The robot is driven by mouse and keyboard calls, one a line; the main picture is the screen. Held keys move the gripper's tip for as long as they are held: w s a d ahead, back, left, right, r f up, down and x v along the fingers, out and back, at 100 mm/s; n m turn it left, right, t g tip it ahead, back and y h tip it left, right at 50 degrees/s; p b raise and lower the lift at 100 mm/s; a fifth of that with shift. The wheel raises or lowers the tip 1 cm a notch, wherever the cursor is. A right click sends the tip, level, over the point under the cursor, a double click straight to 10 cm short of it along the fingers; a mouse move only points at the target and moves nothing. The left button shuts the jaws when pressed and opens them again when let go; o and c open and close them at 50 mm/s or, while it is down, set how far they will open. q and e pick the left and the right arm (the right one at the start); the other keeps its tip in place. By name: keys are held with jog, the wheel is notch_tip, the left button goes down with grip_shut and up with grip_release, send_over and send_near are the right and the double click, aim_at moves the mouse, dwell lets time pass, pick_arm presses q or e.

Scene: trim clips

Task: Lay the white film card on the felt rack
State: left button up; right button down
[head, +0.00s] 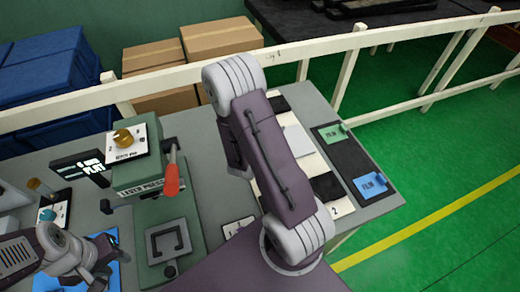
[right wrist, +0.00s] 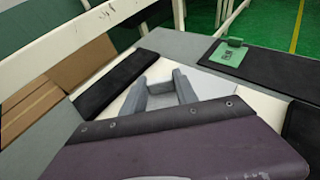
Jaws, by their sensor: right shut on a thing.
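A pale white card (head: 298,140), which I take for the white film card, shows beside my right arm in the head view. In the right wrist view the white card (right wrist: 212,85) extends to the right of my right gripper (right wrist: 160,84), which is shut on it; the grip itself is partly hidden. A dark panel (head: 350,157), likely the felt rack, lies to the right with a green film card (head: 333,134) and a blue film card (head: 370,184) on it. My left gripper (head: 98,272) is at the lower left, its jaw opening unclear.
A green press (head: 165,215) with a red-handled lever (head: 171,178) stands left of my right arm. Black pads (head: 326,187) lie on a cream surface. A white railing (head: 350,75) runs behind the table, with cardboard boxes (head: 220,38) beyond.

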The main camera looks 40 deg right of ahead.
jog(key=shift+w+a+f+p, duration=0.4)
jog(key=shift+w+f+p, duration=0.1)
jog(key=shift+p, duration=0.2)
jog(key=shift+w+a+f, duration=0.85)
jog(key=shift+w+a, duration=0.15)
jog(key=shift+w, duration=0.1)
jog(key=shift+w+a, duration=0.1)
jog(key=f, duration=0.3)
jog(key=shift+s+f, duration=0.25)
jog(key=shift+f, duration=0.1)
jog(key=shift+w+d+f, duration=0.1)
jog(key=shift+d+f, duration=0.1)
jog(key=shift+f, duration=0.05)
jog(key=shift+w+a, duration=0.1)
jog(key=shift+f, duration=0.2)
jog(key=c, duration=0.9)
grip_release()
jog(key=shift+c, duration=0.2)
